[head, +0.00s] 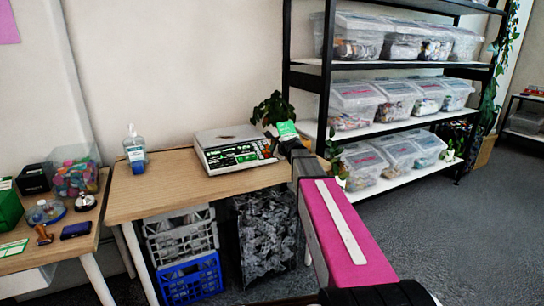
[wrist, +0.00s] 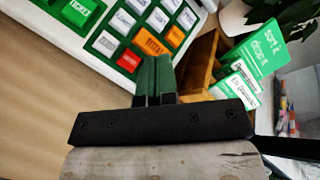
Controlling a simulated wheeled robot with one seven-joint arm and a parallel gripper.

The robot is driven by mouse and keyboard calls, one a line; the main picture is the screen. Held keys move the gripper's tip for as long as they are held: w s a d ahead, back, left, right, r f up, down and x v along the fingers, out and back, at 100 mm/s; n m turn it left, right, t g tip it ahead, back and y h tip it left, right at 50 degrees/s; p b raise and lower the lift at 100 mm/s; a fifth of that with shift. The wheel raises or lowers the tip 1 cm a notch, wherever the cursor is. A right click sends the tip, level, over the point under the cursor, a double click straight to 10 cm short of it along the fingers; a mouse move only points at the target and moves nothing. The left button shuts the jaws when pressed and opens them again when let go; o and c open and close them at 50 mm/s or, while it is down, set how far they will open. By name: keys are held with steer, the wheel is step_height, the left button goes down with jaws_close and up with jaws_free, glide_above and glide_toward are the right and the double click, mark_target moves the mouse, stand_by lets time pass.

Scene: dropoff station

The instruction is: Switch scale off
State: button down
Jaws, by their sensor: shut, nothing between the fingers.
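The scale (head: 226,138) stands on the wooden table, with a pale flat top and a front panel of display and keys. In the wrist view the white scale body (wrist: 45,22) fills the upper left, with its keypad of white, green and orange keys and a red key (wrist: 128,61) near the front edge. My gripper (wrist: 155,62) is shut and empty, its green fingertips just right of the red key and below an orange key (wrist: 150,42). I cannot tell whether they touch the panel. The head view shows my arm reaching the scale's right end.
A green card (wrist: 256,55) in a wooden holder (wrist: 204,58) stands close right of my gripper, with a potted plant (head: 272,108) behind. A sanitizer bottle (head: 135,150) stands left of the scale. A shelf (head: 325,65) with plastic bins is at right. The table front (head: 165,192) is clear.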

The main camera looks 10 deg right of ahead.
steer(key=shift+f, duration=0.1)
steer(key=shift+w+f, duration=0.2)
steer(key=shift+f, duration=0.1)
steer(key=shift+w+a+f, duration=0.1)
steer(key=shift+f, duration=0.25)
stand_by(0.8)
steer(key=shift+r, duration=0.15)
stand_by(0.3)
steer(key=shift+s+r, duration=0.3)
steer(key=shift+r, duration=0.3)
steer(key=shift+s+d+r, duration=0.15)
steer(key=shift+s+r, duration=0.15)
steer(key=shift+r, duration=0.45)
steer(key=shift+s+d+r, duration=0.1)
steer(key=shift+s+r, duration=0.25)
steer(key=shift+r, duration=0.45)
steer(key=shift+s+d+r, duration=0.15)
steer(key=shift+s+r, duration=0.15)
steer(key=shift+r, duration=0.45)
